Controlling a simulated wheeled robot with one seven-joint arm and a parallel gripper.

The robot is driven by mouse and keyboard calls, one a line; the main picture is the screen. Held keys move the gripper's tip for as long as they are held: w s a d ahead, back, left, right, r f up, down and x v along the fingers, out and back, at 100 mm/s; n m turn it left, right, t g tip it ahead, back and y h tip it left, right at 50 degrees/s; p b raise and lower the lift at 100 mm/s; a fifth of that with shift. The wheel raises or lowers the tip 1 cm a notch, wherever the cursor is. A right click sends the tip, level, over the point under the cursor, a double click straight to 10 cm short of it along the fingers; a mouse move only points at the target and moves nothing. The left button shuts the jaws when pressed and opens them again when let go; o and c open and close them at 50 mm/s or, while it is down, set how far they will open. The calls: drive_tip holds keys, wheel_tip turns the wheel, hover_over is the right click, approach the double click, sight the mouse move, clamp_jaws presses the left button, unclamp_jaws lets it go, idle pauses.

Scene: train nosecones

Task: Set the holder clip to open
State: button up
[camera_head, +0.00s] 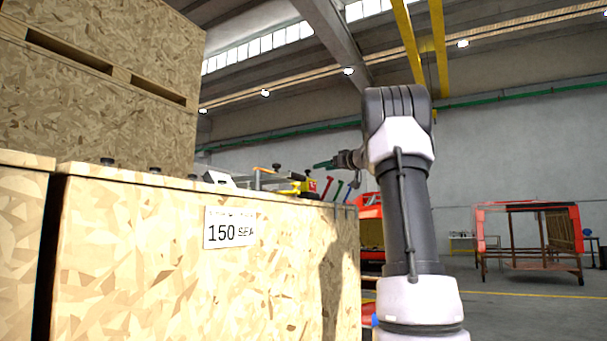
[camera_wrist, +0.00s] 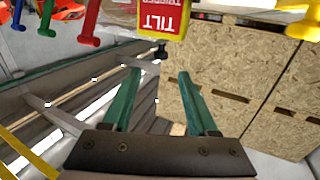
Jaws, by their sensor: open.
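No part can be told for certain as the holder clip in either view. A yellow block with a red label (camera_head: 309,186) stands on top of the crate in the head view. It also shows at the top of the wrist view (camera_wrist: 163,18), where the label reads "TILT" upside down. My gripper (camera_head: 322,165) is above the crate top, close to the yellow block. In the wrist view its two green fingers (camera_wrist: 159,74) are apart with nothing between them. A black knob (camera_wrist: 161,52) shows beyond the fingertips, below the yellow block.
The wooden crate (camera_head: 150,270) fills the left. A taller crate (camera_head: 100,110) stands behind. A red-framed cart (camera_head: 528,210) stands far right on open floor.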

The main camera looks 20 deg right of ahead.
sight(307, 171)
drive_tip(key=x, duration=1)
drive_tip(key=shift+a, duration=0.1)
clamp_jaws()
idle(1.1)
